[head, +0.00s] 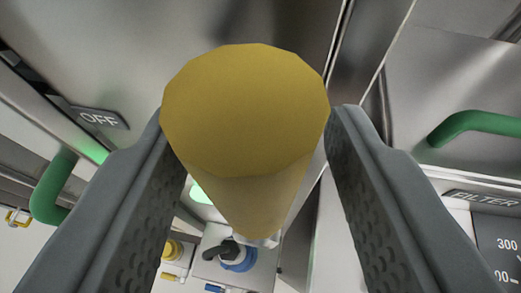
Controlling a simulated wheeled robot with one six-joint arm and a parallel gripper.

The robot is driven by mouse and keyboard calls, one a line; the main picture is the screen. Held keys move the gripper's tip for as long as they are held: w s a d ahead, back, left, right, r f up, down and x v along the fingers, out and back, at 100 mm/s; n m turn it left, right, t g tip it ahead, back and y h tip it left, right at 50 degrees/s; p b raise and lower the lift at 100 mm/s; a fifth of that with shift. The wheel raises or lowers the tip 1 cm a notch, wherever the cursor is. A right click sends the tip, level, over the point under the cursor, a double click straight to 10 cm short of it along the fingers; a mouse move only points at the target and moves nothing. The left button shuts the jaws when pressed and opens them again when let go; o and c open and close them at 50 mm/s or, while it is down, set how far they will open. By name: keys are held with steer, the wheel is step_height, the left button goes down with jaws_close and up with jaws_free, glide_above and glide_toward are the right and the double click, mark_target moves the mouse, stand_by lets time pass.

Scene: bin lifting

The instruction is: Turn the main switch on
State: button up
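A thick yellow handle (245,110) with a flat end fills the upper middle of the view, and its shaft narrows away downward. My gripper (247,120) has one grey finger on each side of the handle. Both fingertips lie right beside its wide end. I cannot tell whether they press on it or leave a thin gap. A dark plate marked OFF (99,117) is on the metal panel to the left.
A green handle (50,188) is at the left and another green handle (475,124) at the right. A FILTER label (485,198) is above a dark scale (498,245) at lower right. A blue-collared fitting (238,257) shows low in the middle, with a yellow fitting (174,250) beside it.

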steer(key=v, duration=1.7)
steer(key=shift+r, duration=0.15)
steer(key=shift+s+a, duration=0.1)
steer(key=shift+s, duration=0.1)
steer(key=s+d+f+t, duration=0.1)
steer(key=s+t, duration=0.1)
steer(key=s, duration=0.8)
steer(key=s+d+f+n+t+y, duration=0.1)
steer(key=s+d+f, duration=0.1)
steer(key=s, duration=0.9)
steer(key=shift+d+f+t, duration=0.3)
steer(key=shift+f+t, duration=0.05)
steer(key=shift+t, duration=0.05)
stand_by(0.5)
